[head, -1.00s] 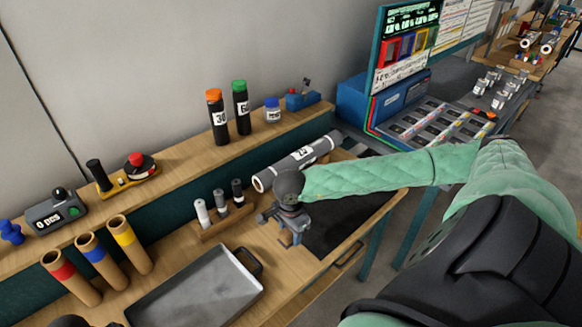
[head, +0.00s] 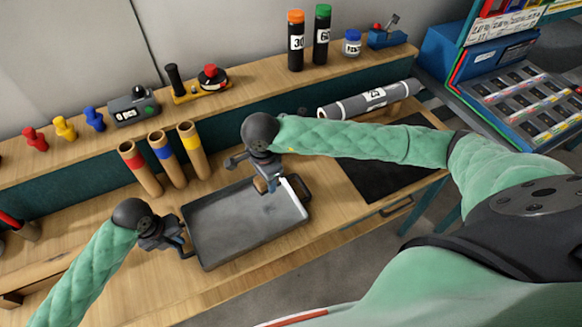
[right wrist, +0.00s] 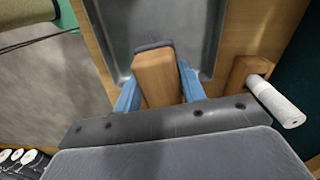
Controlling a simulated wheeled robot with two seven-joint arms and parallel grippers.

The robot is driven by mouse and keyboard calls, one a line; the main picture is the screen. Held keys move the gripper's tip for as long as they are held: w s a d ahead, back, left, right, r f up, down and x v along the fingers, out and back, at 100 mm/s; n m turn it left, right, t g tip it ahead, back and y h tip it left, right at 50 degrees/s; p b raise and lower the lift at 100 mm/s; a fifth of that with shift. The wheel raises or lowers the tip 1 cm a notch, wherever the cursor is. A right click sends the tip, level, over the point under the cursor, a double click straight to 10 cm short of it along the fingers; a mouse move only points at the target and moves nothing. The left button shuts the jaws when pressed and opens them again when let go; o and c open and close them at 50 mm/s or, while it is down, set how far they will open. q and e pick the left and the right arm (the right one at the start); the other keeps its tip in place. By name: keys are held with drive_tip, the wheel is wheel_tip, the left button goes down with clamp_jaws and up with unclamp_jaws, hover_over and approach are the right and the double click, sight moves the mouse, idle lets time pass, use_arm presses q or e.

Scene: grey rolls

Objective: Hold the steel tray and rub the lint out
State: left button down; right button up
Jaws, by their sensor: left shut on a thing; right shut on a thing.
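The steel tray (head: 235,240) is a shallow grey rectangle lying on the wooden bench. My left gripper (head: 184,250) is shut at the tray's left edge; the part it grips is hidden by its fingers. My right gripper (head: 268,187) is over the tray's upper right part, shut on a wooden block. In the right wrist view the block (right wrist: 158,78) has a dark grey pad at its end and sits between blue fingers (right wrist: 158,92), over the tray floor (right wrist: 190,25). I cannot tell whether the pad touches the floor. I cannot make out lint clearly.
Cardboard tubes with red, blue and yellow bands (head: 163,155) stand behind the tray. A large grey roll (head: 370,100) lies near a black mat (head: 385,175). A small white roll (right wrist: 275,102) shows beside the tray. The back shelf (head: 240,88) holds bottles and tools.

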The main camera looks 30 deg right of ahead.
sight(264, 192)
drive_tip(key=shift+m, duration=0.7)
drive_tip(key=s+a+f, duration=0.2)
drive_tip(key=f, duration=0.1)
drive_tip(key=shift+a+f, duration=0.15)
drive_tip(key=shift+f, duration=0.05)
drive_tip(key=shift+s+d, duration=0.15)
drive_tip(key=shift+d, duration=0.1)
drive_tip(key=shift+m, duration=0.3)
drive_tip(key=shift+f, duration=3.75)
drive_tip(key=shift+d+f, duration=0.2)
drive_tip(key=shift+d, duration=0.05)
drive_tip(key=shift+c, duration=0.3)
drive_tip(key=shift+d+f, duration=0.15)
drive_tip(key=shift+d, duration=1.4)
drive_tip(key=shift+a, duration=1.95)
drive_tip(key=shift+d+r, duration=0.15)
drive_tip(key=shift+r, duration=4)
